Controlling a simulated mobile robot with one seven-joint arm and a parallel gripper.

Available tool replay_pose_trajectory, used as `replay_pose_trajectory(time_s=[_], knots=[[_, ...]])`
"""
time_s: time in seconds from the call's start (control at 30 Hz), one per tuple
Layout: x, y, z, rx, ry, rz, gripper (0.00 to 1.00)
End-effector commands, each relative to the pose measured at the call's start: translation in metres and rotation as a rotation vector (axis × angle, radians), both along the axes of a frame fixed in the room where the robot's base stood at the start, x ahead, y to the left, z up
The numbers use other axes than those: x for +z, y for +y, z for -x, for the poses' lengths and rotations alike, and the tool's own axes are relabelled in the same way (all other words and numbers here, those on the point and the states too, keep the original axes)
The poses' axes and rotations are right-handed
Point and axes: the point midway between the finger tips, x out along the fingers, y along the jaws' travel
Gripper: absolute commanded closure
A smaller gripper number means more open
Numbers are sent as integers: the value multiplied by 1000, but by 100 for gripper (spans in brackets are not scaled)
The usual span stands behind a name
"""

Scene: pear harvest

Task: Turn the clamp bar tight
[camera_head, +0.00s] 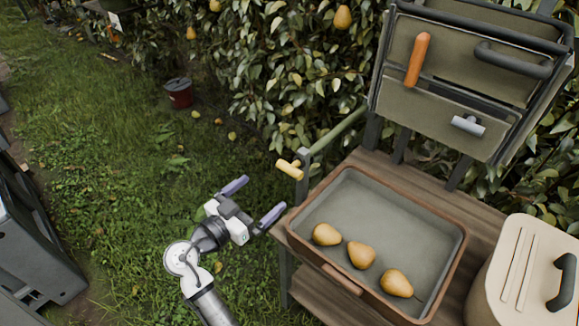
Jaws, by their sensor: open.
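A short yellow bar (290,169), which looks like the clamp bar, sits at the top of a grey post at the near left corner of the wooden stand. A greenish rail (336,133) runs back from that post. The bar lies slantwise in the picture; how tight it is cannot be told. My gripper (261,196) is open and empty, below and left of the bar in the picture. Its two purple-grey fingers are spread wide and point up and right towards the bar. They appear apart from it.
A brown-rimmed tray (452,262) with three pears stands on the wooden stand (405,176). A tool board (440,115) rises behind it. A cream lidded box (510,262) is at right. A red bucket (179,94) stands on open grass. Leafy pear branches hang behind.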

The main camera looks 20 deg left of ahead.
Motion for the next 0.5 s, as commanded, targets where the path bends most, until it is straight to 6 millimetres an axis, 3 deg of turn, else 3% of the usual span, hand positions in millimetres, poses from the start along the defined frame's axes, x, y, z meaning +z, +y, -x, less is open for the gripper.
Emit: replay_pose_trajectory(time_s=[0.3, 0.5], knots=[[4, -24, -65, -2, 1, 1, 0], [3, -34, -95, 0, 1, 1, 0]])
